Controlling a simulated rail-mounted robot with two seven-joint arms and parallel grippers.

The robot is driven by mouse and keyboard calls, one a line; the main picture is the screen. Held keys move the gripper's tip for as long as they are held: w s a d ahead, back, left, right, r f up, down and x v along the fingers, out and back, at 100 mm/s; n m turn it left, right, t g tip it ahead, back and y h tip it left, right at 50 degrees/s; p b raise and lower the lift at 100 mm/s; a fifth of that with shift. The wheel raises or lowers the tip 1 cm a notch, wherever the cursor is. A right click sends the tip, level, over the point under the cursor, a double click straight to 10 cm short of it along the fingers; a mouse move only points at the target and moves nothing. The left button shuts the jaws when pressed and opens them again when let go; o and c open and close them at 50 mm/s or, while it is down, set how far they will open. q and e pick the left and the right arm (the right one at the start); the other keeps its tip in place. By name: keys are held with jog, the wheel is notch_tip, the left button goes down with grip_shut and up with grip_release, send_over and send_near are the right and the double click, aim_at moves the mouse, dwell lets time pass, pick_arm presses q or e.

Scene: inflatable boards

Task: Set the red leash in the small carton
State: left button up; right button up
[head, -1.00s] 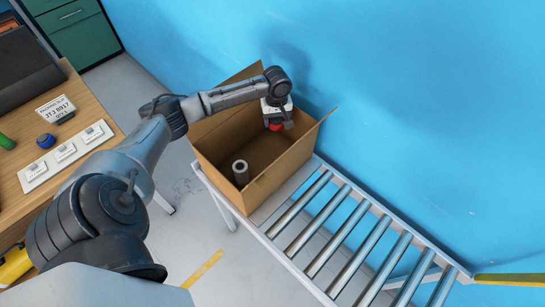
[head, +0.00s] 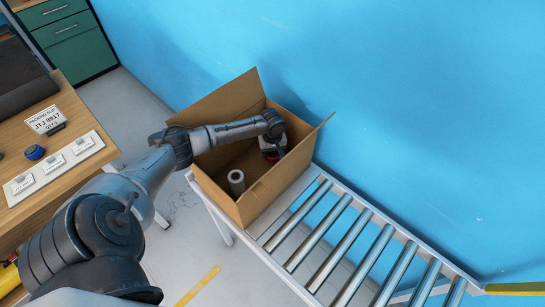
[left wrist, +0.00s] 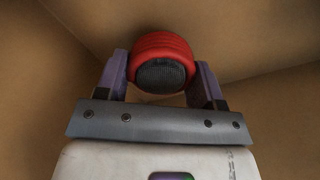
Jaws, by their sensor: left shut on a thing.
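The small carton (head: 245,210) is an open brown cardboard box with raised flaps, standing at the near end of the roller conveyor. My left gripper (head: 273,156) is down inside the carton's opening, toward its right side. In the left wrist view the gripper (left wrist: 162,75) is shut on the red leash (left wrist: 160,45), a rounded red coil with a dark textured face, held between the two fingers. Cardboard walls surround it there. In the head view the leash is mostly hidden by my gripper. I cannot tell whether it touches the carton's floor. My right gripper is not in view.
A grey-white roll (head: 236,180) stands inside the carton near its left front. The roller conveyor (head: 345,240) runs to the lower right. A wooden desk (head: 75,170) at left holds a packing slip (head: 46,119), a blue round item (head: 35,152) and a white labelled strip (head: 55,165).

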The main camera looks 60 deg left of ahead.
pick_arm(q)
notch_tip(320, 180, down, 2)
jog(key=shift+d+f, duration=0.1)
jog(key=shift+f, duration=0.1)
jog(key=shift+f, duration=0.1)
jog(key=o, duration=0.9)
jog(key=shift+o, duration=0.2)
notch_tip(320, 180, up, 11)
jog(key=p, duration=0.3)
jog(key=shift+r, duration=0.65)
